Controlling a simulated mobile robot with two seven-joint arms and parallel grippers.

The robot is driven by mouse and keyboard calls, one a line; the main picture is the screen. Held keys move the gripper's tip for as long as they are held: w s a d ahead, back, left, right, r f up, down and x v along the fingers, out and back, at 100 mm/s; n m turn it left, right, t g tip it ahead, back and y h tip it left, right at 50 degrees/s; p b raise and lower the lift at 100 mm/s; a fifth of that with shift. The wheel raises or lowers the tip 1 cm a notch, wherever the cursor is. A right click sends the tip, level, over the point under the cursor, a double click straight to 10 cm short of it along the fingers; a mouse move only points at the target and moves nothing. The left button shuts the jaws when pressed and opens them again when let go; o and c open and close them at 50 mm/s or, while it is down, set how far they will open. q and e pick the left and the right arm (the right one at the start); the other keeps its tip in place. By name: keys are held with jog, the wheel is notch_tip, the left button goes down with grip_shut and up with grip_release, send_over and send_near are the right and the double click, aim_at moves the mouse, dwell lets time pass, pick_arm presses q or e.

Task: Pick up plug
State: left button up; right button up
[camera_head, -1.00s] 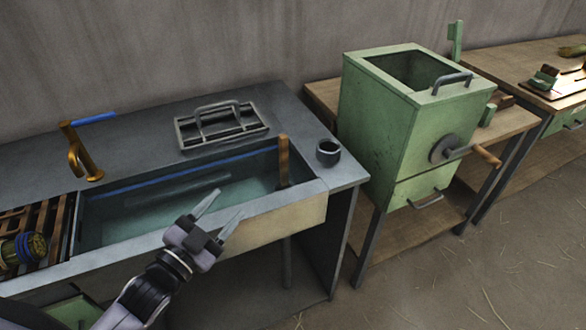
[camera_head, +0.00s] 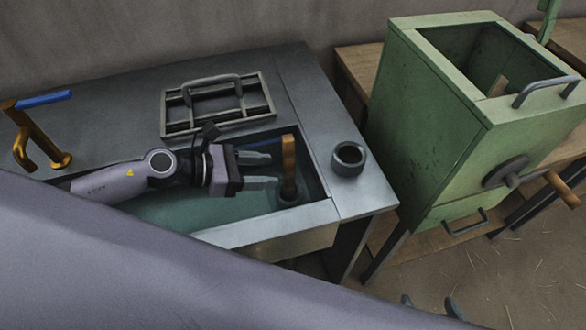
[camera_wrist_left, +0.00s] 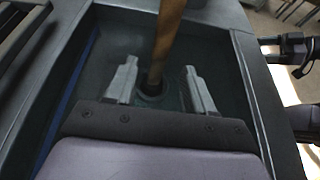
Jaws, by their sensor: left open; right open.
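The plug, with an upright brown wooden handle (camera_head: 289,165) and a dark round base, stands at the right end of the sink basin (camera_head: 190,211). The handle also shows in the left wrist view (camera_wrist_left: 165,40). My left gripper (camera_head: 266,169) is open inside the basin, just left of the handle and pointing at it. In the left wrist view its fingers (camera_wrist_left: 158,85) lie on either side of the handle's lower part in the picture; contact cannot be told. My right gripper (camera_head: 430,304) is open at the bottom edge, with only its fingertips showing, away from the plug.
A dark cup (camera_head: 348,158) stands on the counter right of the sink. A metal rack with a handle (camera_head: 217,105) lies behind the basin. A brass tap with a blue lever (camera_head: 35,138) is at the left. A green box with a crank (camera_head: 440,130) stands at the right.

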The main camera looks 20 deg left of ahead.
aim_at(284, 173)
pick_arm(q)
jog(key=shift+x, duration=0.95)
jog(key=shift+f+p+x, duration=0.2)
jog(key=shift+p+x, duration=0.05)
jog(key=shift+x, duration=1)
jog(key=shift+f+p+x, duration=0.2)
jog(key=shift+x, duration=1)
jog(key=shift+a, duration=0.15)
grip_shut()
